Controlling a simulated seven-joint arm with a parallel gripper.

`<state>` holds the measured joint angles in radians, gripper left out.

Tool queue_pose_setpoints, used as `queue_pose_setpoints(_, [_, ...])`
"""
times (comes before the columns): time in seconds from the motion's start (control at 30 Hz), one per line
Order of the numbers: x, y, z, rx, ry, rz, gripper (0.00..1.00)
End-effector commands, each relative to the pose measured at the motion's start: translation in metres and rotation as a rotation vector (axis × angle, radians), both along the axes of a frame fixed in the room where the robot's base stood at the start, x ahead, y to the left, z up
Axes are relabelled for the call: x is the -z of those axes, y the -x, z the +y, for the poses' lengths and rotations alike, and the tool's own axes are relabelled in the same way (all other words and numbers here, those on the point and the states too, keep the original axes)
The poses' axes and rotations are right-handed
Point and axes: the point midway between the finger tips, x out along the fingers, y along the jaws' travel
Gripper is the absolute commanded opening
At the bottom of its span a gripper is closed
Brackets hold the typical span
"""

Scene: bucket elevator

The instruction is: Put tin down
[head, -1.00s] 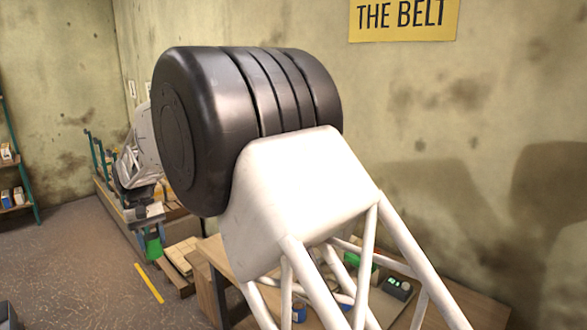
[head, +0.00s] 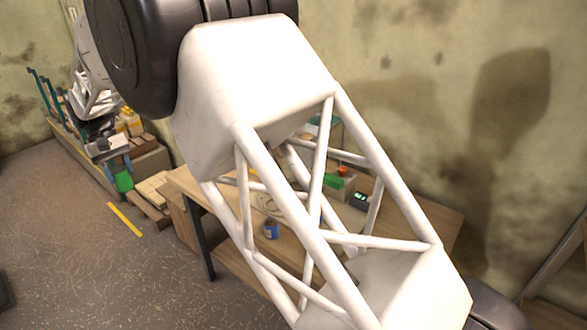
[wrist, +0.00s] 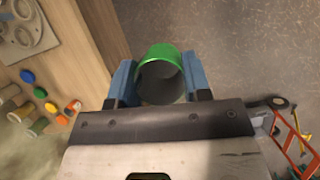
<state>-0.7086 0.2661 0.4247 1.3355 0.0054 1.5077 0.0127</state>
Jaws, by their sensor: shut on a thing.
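My gripper (wrist: 160,88) is shut on a green tin (wrist: 157,54). The blue fingers press on both sides of it, and its dark hollow end faces the wrist camera. In the head view, the green tin (head: 123,181) hangs below my gripper (head: 116,166) at the left, seen above or in front of the floor. In the wrist view, the tin is beside a wooden bench edge, with floor behind it. My white arm frame and black joint cover much of the head view.
A wooden bench (head: 425,212) stands behind my arm, with a blue tin (head: 270,230) and a green item (head: 333,181) on it. The wrist view shows several coloured pieces (wrist: 27,77) and a plate with rings (wrist: 22,32). A yellow floor strip (head: 125,219) lies on open floor.

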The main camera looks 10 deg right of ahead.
Motion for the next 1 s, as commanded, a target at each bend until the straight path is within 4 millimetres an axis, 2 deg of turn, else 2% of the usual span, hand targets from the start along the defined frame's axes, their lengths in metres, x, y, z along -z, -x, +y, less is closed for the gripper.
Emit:
queue_pose_setpoints(0.17, [0.005,-0.008,-0.021,0.026,0.001,0.001,0.18])
queue_pose_setpoints(0.37, [0.015,-0.021,-0.065,0.08,0.0,0.0,0.18])
queue_pose_setpoints(0.7, [0.039,-0.039,-0.166,0.205,0.0,0.001,0.18])
queue_pose_setpoints(1.0, [0.059,-0.042,-0.254,0.317,0.0,0.001,0.18])
